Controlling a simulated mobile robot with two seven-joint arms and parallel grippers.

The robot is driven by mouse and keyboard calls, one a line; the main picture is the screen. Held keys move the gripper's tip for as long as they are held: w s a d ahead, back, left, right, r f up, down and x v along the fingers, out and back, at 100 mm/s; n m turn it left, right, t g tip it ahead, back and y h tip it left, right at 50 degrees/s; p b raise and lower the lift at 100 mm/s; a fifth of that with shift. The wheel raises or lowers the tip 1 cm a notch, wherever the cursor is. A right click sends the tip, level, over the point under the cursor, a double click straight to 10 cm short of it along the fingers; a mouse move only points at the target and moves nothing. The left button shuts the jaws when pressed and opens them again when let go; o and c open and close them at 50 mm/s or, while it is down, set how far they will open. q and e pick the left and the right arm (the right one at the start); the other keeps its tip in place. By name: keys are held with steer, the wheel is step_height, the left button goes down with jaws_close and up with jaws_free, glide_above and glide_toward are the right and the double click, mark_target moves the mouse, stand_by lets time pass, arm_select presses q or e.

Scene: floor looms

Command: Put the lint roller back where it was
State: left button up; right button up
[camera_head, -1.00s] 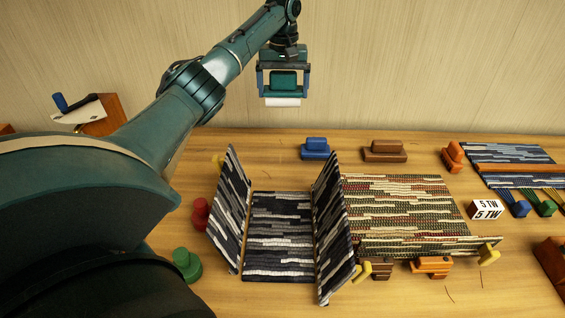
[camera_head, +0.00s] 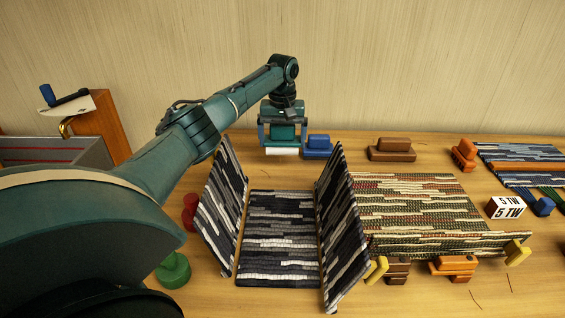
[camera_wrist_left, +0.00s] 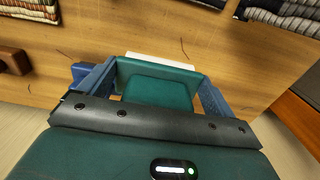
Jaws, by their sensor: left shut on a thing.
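My left gripper (camera_head: 283,140) is shut on a teal block-shaped thing with a white strip along its lower edge, which I take for the lint roller (camera_head: 283,132). It hangs upright near the back edge of the table, just left of a blue block-shaped piece (camera_head: 317,147). In the left wrist view the lint roller (camera_wrist_left: 158,85) sits between the two fingers, with its white edge (camera_wrist_left: 160,60) toward the wood. I cannot tell whether it touches the table. My right gripper is not in view.
A striped dark mat (camera_head: 278,245) with two raised side panels (camera_head: 342,225) stands in front. A patterned mat (camera_head: 420,205) lies to its right. A brown block (camera_head: 392,150) is at the back. Red (camera_head: 190,210) and green (camera_head: 173,268) pieces stand left. Bare wood lies between the blue and brown pieces.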

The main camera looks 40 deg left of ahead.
mark_target(283, 126)
arm_select(q)
steer(key=shift+f, duration=2.95)
steer(key=shift+f, duration=0.15)
steer(key=o, duration=0.6)
step_height(283, 126, up, 12)
steer(key=shift+r, duration=0.15)
